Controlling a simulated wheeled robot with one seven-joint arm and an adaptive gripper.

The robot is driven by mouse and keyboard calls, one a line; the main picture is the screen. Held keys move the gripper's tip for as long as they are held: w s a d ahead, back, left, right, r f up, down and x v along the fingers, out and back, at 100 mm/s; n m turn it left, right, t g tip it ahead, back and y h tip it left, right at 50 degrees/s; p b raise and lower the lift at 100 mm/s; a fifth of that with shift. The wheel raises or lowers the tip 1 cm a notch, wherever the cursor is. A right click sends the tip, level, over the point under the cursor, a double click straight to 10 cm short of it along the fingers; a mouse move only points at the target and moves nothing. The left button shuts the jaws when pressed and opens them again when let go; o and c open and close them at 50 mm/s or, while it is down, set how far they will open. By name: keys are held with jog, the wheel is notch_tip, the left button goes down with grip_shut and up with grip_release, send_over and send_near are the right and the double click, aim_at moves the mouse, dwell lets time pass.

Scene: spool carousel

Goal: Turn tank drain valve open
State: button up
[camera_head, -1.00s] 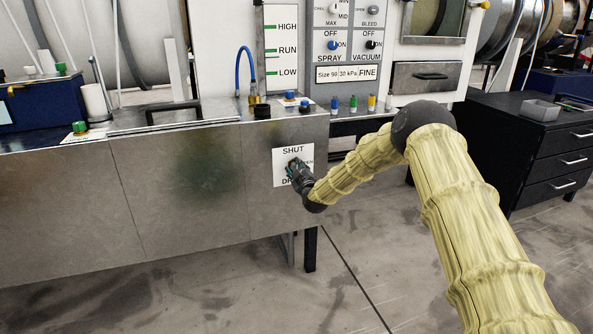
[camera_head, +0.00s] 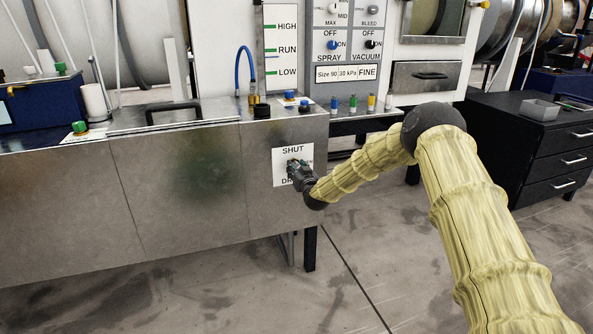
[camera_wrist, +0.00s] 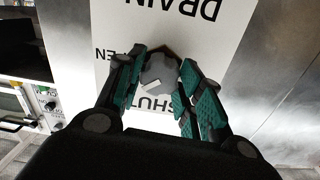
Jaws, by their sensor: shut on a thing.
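The drain valve's label (camera_head: 281,178) is a white plate with SHUT, OPEN and DRAIN on the front of the metal tank (camera_head: 220,206). In the wrist view the label (camera_wrist: 182,38) appears upside down. The valve's grey knob (camera_wrist: 160,72) has a pale pointer mark, turned toward the SHUT side and slightly toward OPEN. My gripper (camera_wrist: 161,84) is shut on the knob, with a green-padded finger on each side. In the head view my gripper (camera_head: 295,168) reaches the label from the lower right and hides the knob and part of the lettering.
A control panel (camera_head: 346,45) with SPRAY and VACUUM switches stands above the tank. A blue hose (camera_head: 240,62) and several coloured knobs are along the top. A black drawer cabinet (camera_head: 530,165) stands at the right. The floor before the tank is clear.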

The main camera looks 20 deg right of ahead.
jog(key=m, duration=0.3)
jog(key=shift+d+m+b, duration=0.2)
jog(key=shift+m+b, duration=0.1)
jog(key=shift+b, duration=0.1)
jog(key=shift+m+b, duration=0.65)
jog(key=shift+m, duration=1.15)
jog(key=o, duration=1)
jog(key=shift+d, duration=0.1)
jog(key=shift+s, duration=0.1)
jog(key=shift+s, duration=0.6)
jog(key=s, duration=1)
jog(key=shift+s+d+r, duration=0.15)
jog(key=shift+s+r, duration=0.05)
jog(key=shift+s, duration=0.1)
